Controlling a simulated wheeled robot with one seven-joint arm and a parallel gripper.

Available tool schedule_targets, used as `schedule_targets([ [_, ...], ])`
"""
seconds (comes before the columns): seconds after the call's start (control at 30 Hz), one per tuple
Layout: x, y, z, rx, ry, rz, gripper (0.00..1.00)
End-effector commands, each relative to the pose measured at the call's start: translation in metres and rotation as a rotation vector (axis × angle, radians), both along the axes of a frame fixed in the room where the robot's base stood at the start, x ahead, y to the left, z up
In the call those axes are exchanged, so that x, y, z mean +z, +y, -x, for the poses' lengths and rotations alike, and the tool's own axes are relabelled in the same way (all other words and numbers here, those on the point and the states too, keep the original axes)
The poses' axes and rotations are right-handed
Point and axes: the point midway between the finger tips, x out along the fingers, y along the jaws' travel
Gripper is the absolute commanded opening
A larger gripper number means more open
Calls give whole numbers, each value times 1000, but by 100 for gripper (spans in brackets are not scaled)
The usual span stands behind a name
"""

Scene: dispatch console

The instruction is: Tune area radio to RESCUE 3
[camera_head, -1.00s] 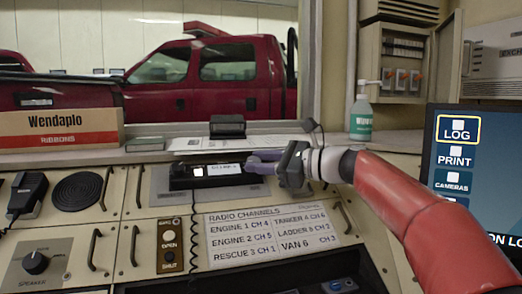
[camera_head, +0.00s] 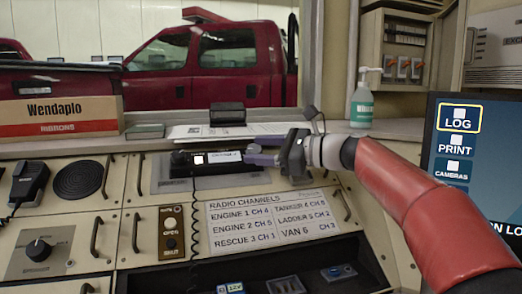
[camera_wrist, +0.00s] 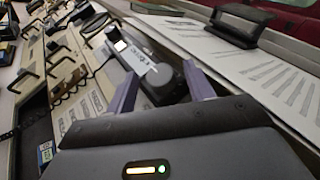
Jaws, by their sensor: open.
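The area radio (camera_head: 180,168) is a long black unit on the console with a lit white button and a pale label, whose text is too small to read. In the wrist view the radio (camera_wrist: 133,57) has a round dark knob (camera_wrist: 163,85) at its near end. My gripper (camera_head: 246,150) is at the radio's right end. In the wrist view my gripper (camera_wrist: 160,75) is open, with one purple finger on each side of the knob; I cannot tell if they touch it. The channel card (camera_head: 270,223) lists RESCUE 3 as CH 1.
White papers (camera_head: 185,131) and a black clip (camera_head: 227,114) lie behind the radio. A green-labelled bottle (camera_head: 362,105) stands on the ledge. A screen (camera_head: 455,165) is at right. A handset (camera_head: 27,185), a speaker knob (camera_head: 38,250) and drawer handles are at left. An open recess (camera_head: 190,275) lies below.

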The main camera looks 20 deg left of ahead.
Motion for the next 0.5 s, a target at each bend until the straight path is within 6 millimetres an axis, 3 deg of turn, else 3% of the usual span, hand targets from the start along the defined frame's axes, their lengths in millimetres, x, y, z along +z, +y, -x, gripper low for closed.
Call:
schedule_targets([
  [0.33,3,-54,5,-4,-2,0,53],
  [0.5,4,-71,7,-2,0,-1,53],
])
